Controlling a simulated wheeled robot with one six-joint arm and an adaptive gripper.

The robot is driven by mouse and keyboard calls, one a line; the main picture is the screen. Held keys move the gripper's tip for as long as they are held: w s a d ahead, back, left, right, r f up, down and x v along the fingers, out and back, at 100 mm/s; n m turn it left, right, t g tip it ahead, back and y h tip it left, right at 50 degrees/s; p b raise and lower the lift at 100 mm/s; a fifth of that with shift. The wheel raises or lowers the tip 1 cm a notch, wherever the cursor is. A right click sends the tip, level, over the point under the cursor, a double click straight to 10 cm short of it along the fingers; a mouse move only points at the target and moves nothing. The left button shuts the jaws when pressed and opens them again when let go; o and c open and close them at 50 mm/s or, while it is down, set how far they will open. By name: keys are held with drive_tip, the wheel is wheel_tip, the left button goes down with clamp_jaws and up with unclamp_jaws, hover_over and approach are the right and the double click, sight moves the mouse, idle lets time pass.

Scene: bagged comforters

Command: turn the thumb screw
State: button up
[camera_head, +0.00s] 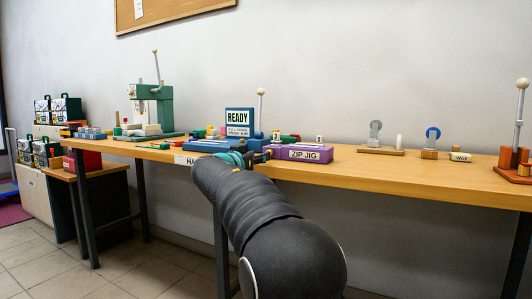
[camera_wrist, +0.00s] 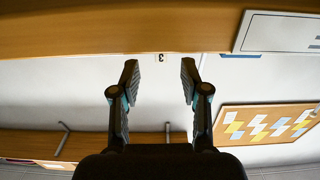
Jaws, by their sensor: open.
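My gripper (camera_wrist: 160,66) is open in the wrist view, its two dark fingers apart with nothing between them. A small tag marked 3 (camera_wrist: 159,57) shows upside down beyond the fingertips, at the edge of a wooden surface (camera_wrist: 100,35). In the head view my gripper (camera_head: 258,157) is at the bench's front edge, mostly hidden by my arm, beside the purple ZIP JIG block (camera_head: 303,154) and the blue fixture (camera_head: 215,146) with the READY sign (camera_head: 239,121). I cannot make out a thumb screw in either view.
The long wooden bench (camera_head: 420,178) carries a green press (camera_head: 155,108) at left, two wheel-like stands (camera_head: 375,134) (camera_head: 432,139) and an orange lever stand (camera_head: 514,160) at right. Several cases (camera_head: 66,109) are at far left. Bench space right of the purple block is partly clear.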

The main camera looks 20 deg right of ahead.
drive_tip(key=p+x, duration=0.1)
drive_tip(key=x, duration=0.5)
clamp_jaws()
